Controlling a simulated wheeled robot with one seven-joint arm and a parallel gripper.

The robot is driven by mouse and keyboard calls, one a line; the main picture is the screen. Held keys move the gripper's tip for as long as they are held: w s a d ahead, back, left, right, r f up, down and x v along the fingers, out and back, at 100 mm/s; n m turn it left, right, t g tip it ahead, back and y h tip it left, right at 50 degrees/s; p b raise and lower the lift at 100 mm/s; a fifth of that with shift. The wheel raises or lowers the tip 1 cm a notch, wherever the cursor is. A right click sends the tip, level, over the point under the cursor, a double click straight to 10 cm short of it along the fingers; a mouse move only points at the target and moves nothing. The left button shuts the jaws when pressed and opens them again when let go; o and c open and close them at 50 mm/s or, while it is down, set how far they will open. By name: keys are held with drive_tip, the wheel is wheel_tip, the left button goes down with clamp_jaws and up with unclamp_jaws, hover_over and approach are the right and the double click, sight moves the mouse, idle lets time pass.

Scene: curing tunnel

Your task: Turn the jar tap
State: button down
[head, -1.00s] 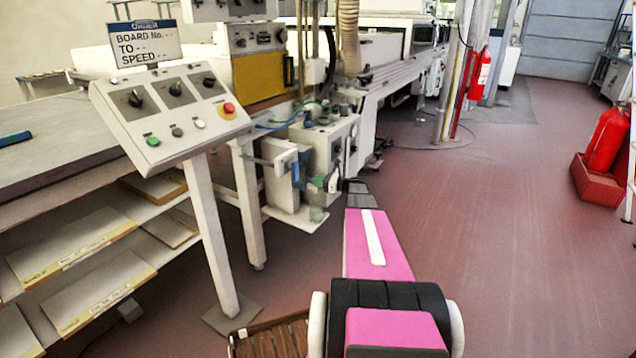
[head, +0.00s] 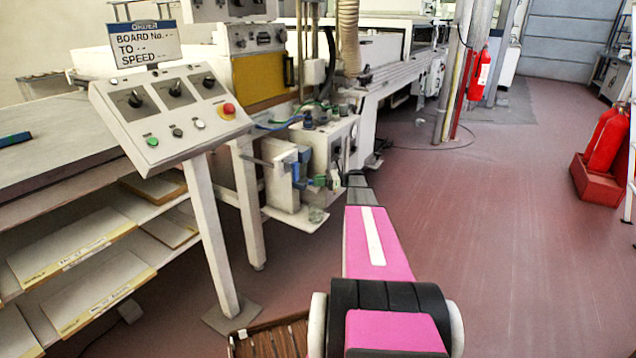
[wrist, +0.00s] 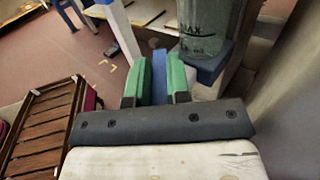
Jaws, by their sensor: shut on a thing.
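The jar (wrist: 203,28) is clear, with a dark marking on its side, at the top of the wrist view. A blue part (wrist: 210,72) sits at its lower end. My gripper (wrist: 160,78) has green fingers, shut on a blue tap handle (wrist: 160,70) that stands between them, just left of the jar. In the head view my gripper (head: 325,181) is small, at the white machine unit beyond my pink arm. Fine detail of the tap there is too small to tell, and the fingers hide part of the handle.
A slanted control panel (head: 170,112) on a post stands left of my arm, beside shelves with boards (head: 70,238). A slatted wooden piece (wrist: 45,125) lies at left in the wrist view. Red extinguishers (head: 607,142) stand far right; the floor (head: 500,230) between is clear.

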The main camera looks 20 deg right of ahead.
drive_tip(key=c, duration=1.1)
unclamp_jaws()
drive_tip(key=v, duration=1.1)
